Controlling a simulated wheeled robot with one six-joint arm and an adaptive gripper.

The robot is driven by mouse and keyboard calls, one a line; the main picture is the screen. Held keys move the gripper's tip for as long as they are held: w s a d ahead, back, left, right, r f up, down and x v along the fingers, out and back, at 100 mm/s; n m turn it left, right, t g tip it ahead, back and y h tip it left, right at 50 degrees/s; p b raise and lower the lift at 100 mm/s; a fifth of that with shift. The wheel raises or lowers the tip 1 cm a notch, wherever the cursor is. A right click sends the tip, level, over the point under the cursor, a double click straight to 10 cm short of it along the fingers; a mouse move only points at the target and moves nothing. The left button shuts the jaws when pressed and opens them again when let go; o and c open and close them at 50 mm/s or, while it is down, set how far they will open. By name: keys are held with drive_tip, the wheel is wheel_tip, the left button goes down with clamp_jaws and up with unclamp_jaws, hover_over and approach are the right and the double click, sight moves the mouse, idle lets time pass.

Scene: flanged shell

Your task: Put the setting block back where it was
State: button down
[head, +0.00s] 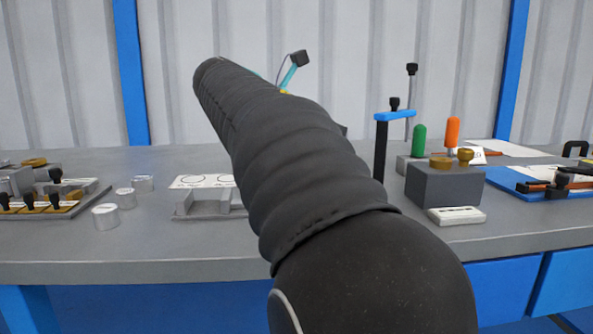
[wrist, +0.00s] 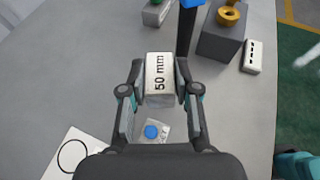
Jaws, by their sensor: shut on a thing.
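The setting block (wrist: 159,86) is a pale metal block marked "50 mm". In the wrist view it sits between the two fingers of my gripper (wrist: 159,92), which is shut on it. Whether the block hangs above the table or touches it, I cannot tell. Below it in the wrist view is a small pale piece with a blue round spot (wrist: 152,131). A white card with a printed circle (wrist: 72,157) lies at lower left. In the head view my own arm covers the middle, so gripper and block are hidden there.
A grey box with brass knobs (head: 443,187) stands right of my arm, with a white labelled piece (head: 456,215) before it. A blue-topped post (head: 381,150) rises nearby. Bare table (head: 120,250) lies in front.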

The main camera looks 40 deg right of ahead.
drive_tip(key=w+f, duration=0.2)
drive_tip(key=w, duration=0.1)
drive_tip(key=w+d+f, duration=0.1)
drive_tip(key=w+f, duration=0.1)
drive_tip(key=w, duration=0.1)
drive_tip(key=w+d+f, duration=0.1)
drive_tip(key=w+f, duration=0.1)
drive_tip(key=w, duration=0.1)
drive_tip(key=shift+w+d+b, duration=0.15)
drive_tip(key=shift+b, duration=0.25)
drive_tip(key=shift+f+b, duration=0.75)
drive_tip(key=shift+f, duration=1.2)
drive_tip(key=shift+f, duration=0.2)
drive_tip(key=c, duration=0.8)
unclamp_jaws()
drive_tip(key=shift+c, duration=0.2)
drive_tip(key=shift+r, duration=0.15)
drive_tip(key=p+v, duration=0.2)
drive_tip(key=v, duration=0.9)
drive_tip(key=shift+d+r, duration=0.1)
drive_tip(key=shift+r, duration=0.05)
drive_tip(key=shift+w+a+r+p, duration=0.1)
drive_tip(key=shift+a+p, duration=0.2)
drive_tip(key=shift+a, duration=0.25)
